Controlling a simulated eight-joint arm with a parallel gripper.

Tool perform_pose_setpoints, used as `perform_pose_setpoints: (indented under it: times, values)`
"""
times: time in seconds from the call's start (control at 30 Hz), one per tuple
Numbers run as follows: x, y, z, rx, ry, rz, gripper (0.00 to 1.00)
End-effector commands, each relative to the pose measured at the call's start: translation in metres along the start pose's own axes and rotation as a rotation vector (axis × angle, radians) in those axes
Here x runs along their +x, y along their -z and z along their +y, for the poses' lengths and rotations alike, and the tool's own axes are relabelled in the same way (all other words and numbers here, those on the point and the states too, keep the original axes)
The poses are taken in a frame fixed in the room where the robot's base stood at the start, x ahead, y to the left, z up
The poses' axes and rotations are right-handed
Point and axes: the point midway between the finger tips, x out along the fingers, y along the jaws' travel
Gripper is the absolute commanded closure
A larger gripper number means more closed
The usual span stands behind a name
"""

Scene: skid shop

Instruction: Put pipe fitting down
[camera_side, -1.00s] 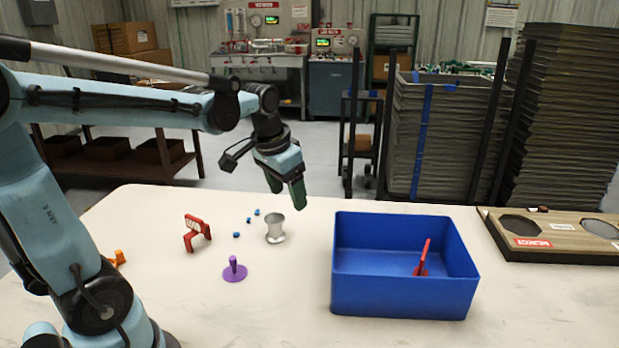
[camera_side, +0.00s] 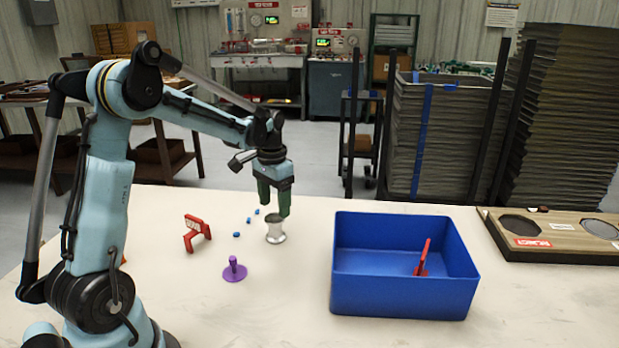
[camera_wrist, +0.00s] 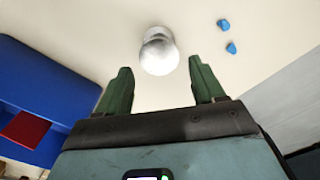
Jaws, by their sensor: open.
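The pipe fitting (camera_side: 275,230) is a silvery metal spool with a flared top and a wide base. It stands upright on the white table, left of the blue bin. In the wrist view the pipe fitting (camera_wrist: 158,52) lies ahead of and between the fingertips, apart from both. My gripper (camera_side: 274,209) points down just above and behind the fitting, and its green fingers are spread. In the wrist view my gripper (camera_wrist: 160,75) is open with nothing between its fingers.
A blue bin (camera_side: 400,295) holding a red part (camera_side: 423,260) stands right of the fitting. A red bracket (camera_side: 197,232), a purple peg (camera_side: 234,270) and several small blue pieces (camera_side: 249,220) lie to the left. A wooden board (camera_side: 555,240) is at far right. The front table is clear.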

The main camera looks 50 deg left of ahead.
Motion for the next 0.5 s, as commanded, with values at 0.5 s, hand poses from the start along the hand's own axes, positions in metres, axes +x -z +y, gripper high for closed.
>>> perform_pose_setpoints:
  times: [0.5]
  values:
    - [0.050,-0.003,0.001,0.000,0.000,0.001,0.32]
